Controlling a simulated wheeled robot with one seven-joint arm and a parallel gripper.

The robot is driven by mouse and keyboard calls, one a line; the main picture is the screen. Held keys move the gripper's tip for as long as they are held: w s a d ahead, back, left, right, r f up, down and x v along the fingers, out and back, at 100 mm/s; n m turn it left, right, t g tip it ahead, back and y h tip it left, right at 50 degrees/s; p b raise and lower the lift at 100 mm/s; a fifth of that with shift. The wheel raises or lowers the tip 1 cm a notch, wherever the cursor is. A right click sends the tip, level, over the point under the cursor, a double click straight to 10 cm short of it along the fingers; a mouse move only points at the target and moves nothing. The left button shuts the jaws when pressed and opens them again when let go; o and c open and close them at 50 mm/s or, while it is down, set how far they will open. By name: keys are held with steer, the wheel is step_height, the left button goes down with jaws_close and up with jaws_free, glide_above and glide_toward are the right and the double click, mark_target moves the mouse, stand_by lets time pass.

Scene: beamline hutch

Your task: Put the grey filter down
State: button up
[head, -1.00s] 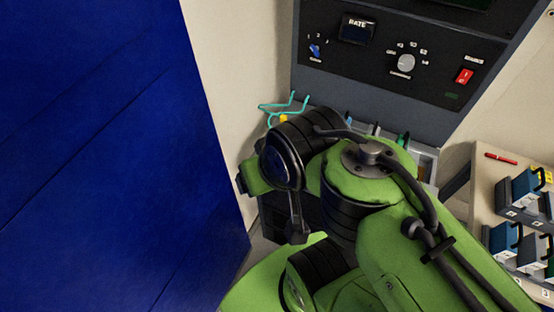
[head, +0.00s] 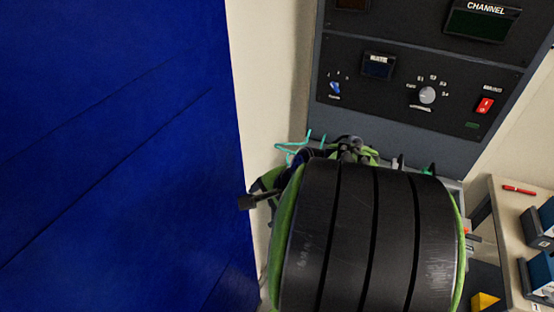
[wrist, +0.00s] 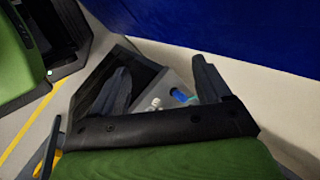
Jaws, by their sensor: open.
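My gripper (wrist: 162,82) shows in the wrist view with its two dark fingers wide apart and nothing held between them. Beyond the fingers is a grey surface (wrist: 178,82) with small white round items and a blue item on it; they are too blurred to name. I cannot pick out the grey filter for certain in either view. In the head view my own arm hides the gripper and much of the area below the control panel.
A dark control panel (head: 400,107) with knobs and a red switch stands at the back. A blue wall (head: 110,150) fills the left. At right a beige table (head: 497,222) carries a red pen (head: 519,189) and blue-grey blocks (head: 538,232). Teal hooks (head: 297,150) show behind my arm.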

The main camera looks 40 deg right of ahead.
steer(key=s+d+f+m+t+h+b, duration=0.2)
steer(key=s+d+m+t+h+b, duration=0.15)
steer(key=d+m, duration=0.65)
steer(key=s+d+f+m+t+h+b, duration=0.25)
steer(key=s+d+m+b, duration=0.35)
steer(key=m, duration=0.6)
steer(key=p+x, duration=0.2)
steer(key=x, duration=0.4)
steer(key=p+x, duration=0.3)
steer(key=x, duration=0.2)
steer(key=p+x, duration=0.3)
steer(key=x, duration=0.3)
steer(key=shift+w+d+r, duration=0.25)
steer(key=shift+w+d, duration=0.05)
steer(key=shift+d, duration=0.1)
steer(key=shift+s, duration=0.1)
steer(key=shift+r, duration=0.1)
steer(key=c, duration=1.2)
